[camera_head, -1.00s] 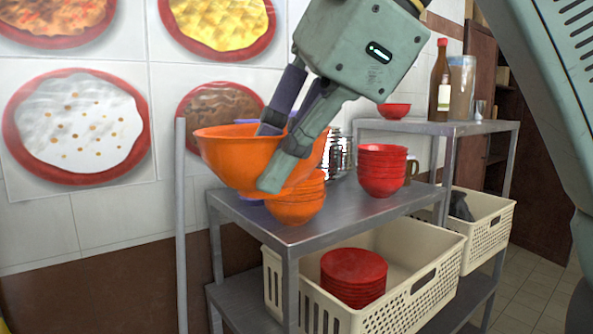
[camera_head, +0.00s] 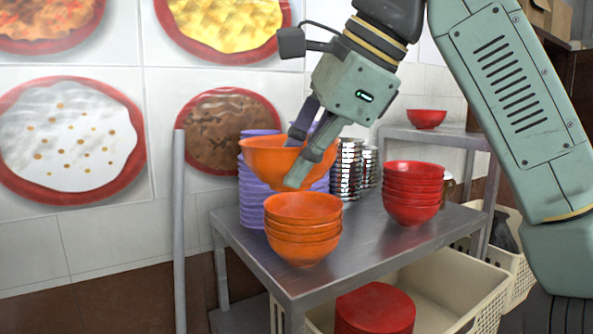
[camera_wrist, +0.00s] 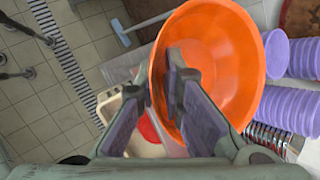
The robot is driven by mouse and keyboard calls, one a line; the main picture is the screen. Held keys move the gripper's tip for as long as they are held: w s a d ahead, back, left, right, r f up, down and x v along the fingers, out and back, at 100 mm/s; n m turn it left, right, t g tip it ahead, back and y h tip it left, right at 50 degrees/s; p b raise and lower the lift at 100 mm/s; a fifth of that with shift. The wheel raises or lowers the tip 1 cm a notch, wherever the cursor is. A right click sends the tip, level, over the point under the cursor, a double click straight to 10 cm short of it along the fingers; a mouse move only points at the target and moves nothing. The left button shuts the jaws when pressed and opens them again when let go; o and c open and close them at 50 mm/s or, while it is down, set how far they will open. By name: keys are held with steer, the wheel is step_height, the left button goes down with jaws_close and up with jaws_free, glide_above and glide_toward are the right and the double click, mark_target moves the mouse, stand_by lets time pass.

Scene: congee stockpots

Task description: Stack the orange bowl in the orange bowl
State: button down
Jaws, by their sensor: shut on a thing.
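My gripper (camera_head: 296,158) is shut on the rim of a single orange bowl (camera_head: 268,160), one finger inside and one outside. In the head view the bowl is held in the air, above and slightly left of a stack of orange bowls (camera_head: 302,241) on the metal shelf. It appears apart from the stack, and its depth relative to it is hard to tell. In the wrist view the held bowl (camera_wrist: 232,60) fills the upper middle, with its inside visible. The orange stack is not seen there.
Silver cups (camera_head: 348,168) and a red bowl stack (camera_head: 411,195) stand to the right on the metal shelf (camera_head: 375,235). A cream basket (camera_head: 455,290) is below. A vertical pole (camera_head: 179,230) stands left.

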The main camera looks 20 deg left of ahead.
steer(key=w+a, duration=0.1)
steer(key=w, duration=0.1)
steer(key=w+p, duration=0.1)
steer(key=w+a, duration=0.1)
steer(key=w, duration=0.1)
steer(key=shift+w+a+f+p, duration=0.25)
steer(key=shift+w+a+p, duration=0.05)
steer(key=shift+w+p, duration=0.1)
steer(key=shift+f, duration=0.15)
step_height(320, 180, down, 3)
steer(key=shift+w+f+p, duration=0.1)
steer(key=shift+p, duration=0.3)
steer(key=shift+f, duration=0.15)
steer(key=shift+f+b, duration=0.4)
steer(key=shift+f, duration=0.15)
steer(key=c, duration=1.7)
jaws_free()
steer(key=shift+r, duration=0.15)
